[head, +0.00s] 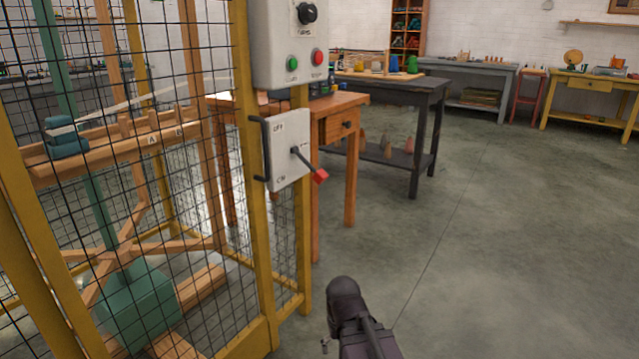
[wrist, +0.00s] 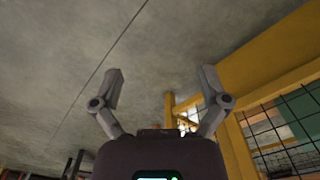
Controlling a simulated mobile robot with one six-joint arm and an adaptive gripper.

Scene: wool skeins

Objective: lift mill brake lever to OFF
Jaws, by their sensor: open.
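The brake lever (head: 306,161) is a dark rod with a red grip (head: 320,176), on a white plate (head: 284,172) fixed to the yellow cage post. The plate reads OFF at the top and what looks like ON at the bottom. The lever slants down and to the right from its pivot, the red grip low. My gripper (wrist: 161,76) is open and empty in the wrist view, its two fingers spread over grey floor and yellow frame. I cannot make out the lever there. My dark arm shows low in the head view, below and right of the lever.
A control box (head: 290,40) with a black knob, green and red buttons sits above the plate. A black handle (head: 262,148) is left of it. The mesh cage (head: 262,335) fills the left. A wooden table (head: 350,100) stands behind. The floor (head: 520,250) at right is clear.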

